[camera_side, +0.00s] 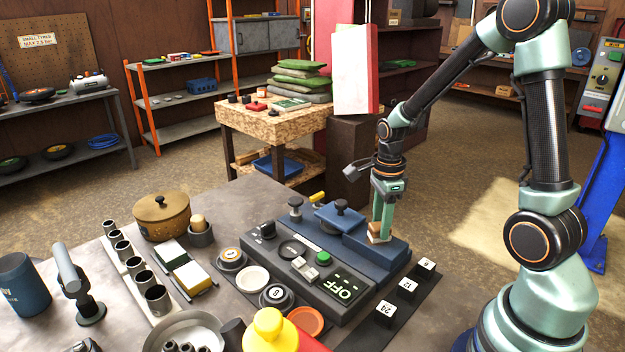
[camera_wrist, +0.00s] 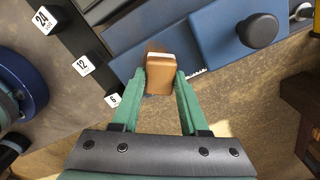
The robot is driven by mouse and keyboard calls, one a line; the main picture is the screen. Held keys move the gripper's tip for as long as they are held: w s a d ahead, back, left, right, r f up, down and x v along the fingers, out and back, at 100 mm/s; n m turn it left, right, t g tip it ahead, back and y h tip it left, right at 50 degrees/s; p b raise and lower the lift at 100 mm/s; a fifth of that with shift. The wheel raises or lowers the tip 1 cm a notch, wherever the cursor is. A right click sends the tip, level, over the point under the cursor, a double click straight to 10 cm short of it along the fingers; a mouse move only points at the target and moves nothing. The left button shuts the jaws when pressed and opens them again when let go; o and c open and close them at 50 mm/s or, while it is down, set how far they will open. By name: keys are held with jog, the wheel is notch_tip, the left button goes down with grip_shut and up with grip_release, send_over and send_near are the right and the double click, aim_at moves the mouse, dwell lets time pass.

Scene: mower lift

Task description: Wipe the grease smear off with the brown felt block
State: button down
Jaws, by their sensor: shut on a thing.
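The brown felt block (camera_wrist: 161,80), with a pale strip along its far edge, is held between the two green fingers of my gripper (camera_wrist: 160,88) in the wrist view. In the side view my gripper (camera_side: 380,222) points down and holds the block (camera_side: 379,237) at the right part of the blue machine (camera_side: 378,259). The block looks to be at or very close to the blue surface; I cannot tell whether it touches. A brownish patch, which looks like the grease smear (camera_wrist: 153,47), shows on the blue surface just beyond the block. The block and fingers hide part of that area.
A raised blue plate with a black knob (camera_side: 340,206) stands just left of my gripper. A dark strip with white numbered cubes (camera_side: 407,286) lies to the right. A control panel (camera_side: 343,291), a pot (camera_side: 162,216) and several cups crowd the bench's left and front.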

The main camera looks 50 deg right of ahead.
jog(key=shift+a, duration=2)
jog(key=shift+a+r, duration=0.1)
jog(key=shift+a, duration=0.1)
notch_tip(320, 180, up, 8)
